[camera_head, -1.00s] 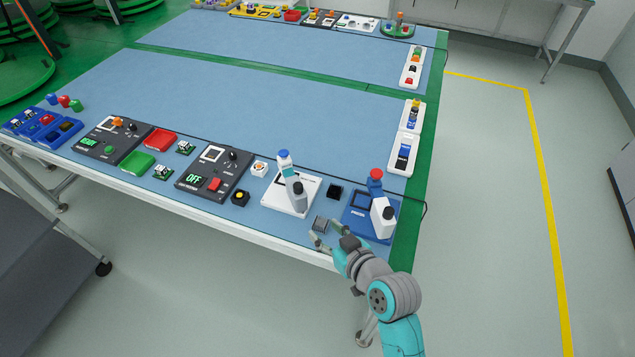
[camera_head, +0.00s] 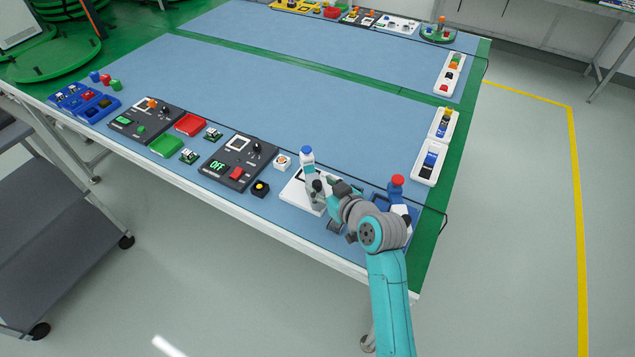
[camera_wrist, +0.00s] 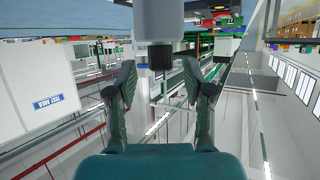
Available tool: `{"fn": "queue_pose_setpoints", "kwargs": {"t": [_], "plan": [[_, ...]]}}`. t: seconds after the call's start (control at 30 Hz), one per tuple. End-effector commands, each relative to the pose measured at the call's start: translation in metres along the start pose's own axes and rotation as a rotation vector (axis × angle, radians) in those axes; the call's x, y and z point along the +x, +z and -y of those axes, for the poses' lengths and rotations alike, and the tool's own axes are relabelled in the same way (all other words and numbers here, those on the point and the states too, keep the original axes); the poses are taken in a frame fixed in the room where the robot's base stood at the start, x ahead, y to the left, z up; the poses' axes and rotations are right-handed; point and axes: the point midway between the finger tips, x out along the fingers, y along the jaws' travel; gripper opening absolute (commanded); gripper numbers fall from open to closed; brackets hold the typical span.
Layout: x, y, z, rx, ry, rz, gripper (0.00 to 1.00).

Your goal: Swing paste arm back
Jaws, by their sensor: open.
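A white-based station (camera_head: 290,192) on the near table edge carries a pale swing arm (camera_head: 309,172) with a blue-capped post (camera_head: 307,153) and a dark knob (camera_head: 317,186). A blue-based station with a red-capped post (camera_head: 397,181) stands to its right, largely hidden by my arm. I cannot read which one is marked as paste. My gripper (camera_head: 331,188) is at the white station's knob end. In the wrist view my fingers (camera_wrist: 159,70) are spread, with a pale body (camera_wrist: 158,20) and dark knob (camera_wrist: 160,55) ahead between them. Contact cannot be told.
A yellow-topped button box (camera_head: 260,188) and a dark OFF panel (camera_head: 237,163) lie left of the white station. White switch blocks (camera_head: 430,162) stand along the right edge.

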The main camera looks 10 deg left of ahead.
Motion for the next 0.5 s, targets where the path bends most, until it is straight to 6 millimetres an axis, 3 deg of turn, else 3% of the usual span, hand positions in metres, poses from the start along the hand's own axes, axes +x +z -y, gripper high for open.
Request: {"fn": "queue_pose_setpoints", "kwargs": {"t": [0.2,0.5], "plan": [[0.023,0.000,0.000,0.000,-0.001,0.000,0.52],[0.028,0.000,0.000,0.000,0.000,0.000,0.52]]}}
